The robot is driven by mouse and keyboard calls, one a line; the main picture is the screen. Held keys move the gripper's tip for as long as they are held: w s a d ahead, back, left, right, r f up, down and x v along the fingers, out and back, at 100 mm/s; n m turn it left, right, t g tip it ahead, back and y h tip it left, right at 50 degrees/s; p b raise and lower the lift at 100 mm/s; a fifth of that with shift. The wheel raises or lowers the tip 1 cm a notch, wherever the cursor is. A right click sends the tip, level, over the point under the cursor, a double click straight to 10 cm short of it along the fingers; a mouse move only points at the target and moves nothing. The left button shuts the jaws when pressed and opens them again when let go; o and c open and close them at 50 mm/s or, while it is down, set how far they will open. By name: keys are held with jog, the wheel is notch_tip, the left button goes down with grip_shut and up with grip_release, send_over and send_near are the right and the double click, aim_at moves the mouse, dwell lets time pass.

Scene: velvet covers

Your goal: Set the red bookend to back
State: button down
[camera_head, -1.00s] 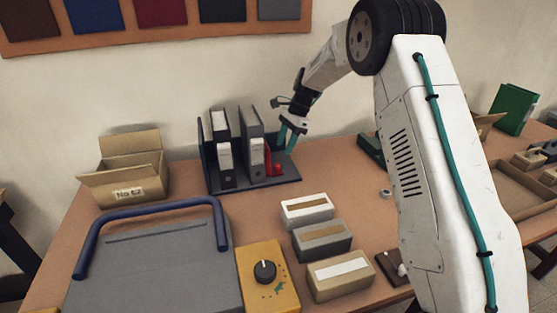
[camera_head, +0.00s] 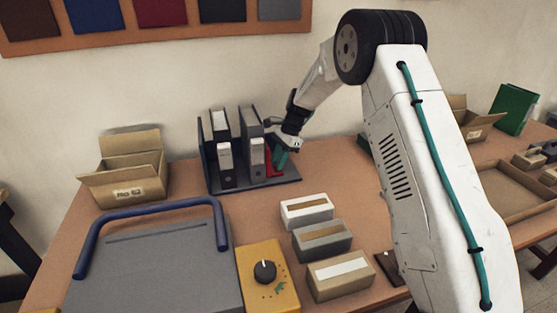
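The red bookend (camera_head: 269,166) stands on the dark blue rack (camera_head: 288,178), at the right side of the grey binder (camera_head: 248,130). Only part of it shows, low down beside the binder; the rest is hidden behind my gripper and the binder. A black binder (camera_head: 220,140) stands to the left of the grey one. My gripper (camera_head: 281,158), with teal fingers, is low over the rack, just right of the grey binder and at the red bookend. Its fingers overlap in this view, so I cannot see the gap between them or whether they touch the bookend.
An open cardboard box (camera_head: 125,180) stands left of the rack. In front are a grey case with a blue handle (camera_head: 150,209), a yellow dial box (camera_head: 268,290) and several small label boxes (camera_head: 322,240). The table is clear just right of the rack.

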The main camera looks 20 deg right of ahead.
jog(key=shift+d, duration=2.7)
jog(key=c, duration=1.5)
grip_release()
jog(key=o, duration=0.3)
jog(key=shift+d, duration=0.25)
jog(key=shift+o, duration=0.2)
jog(key=shift+a, duration=0.2)
jog(key=v, duration=0.8)
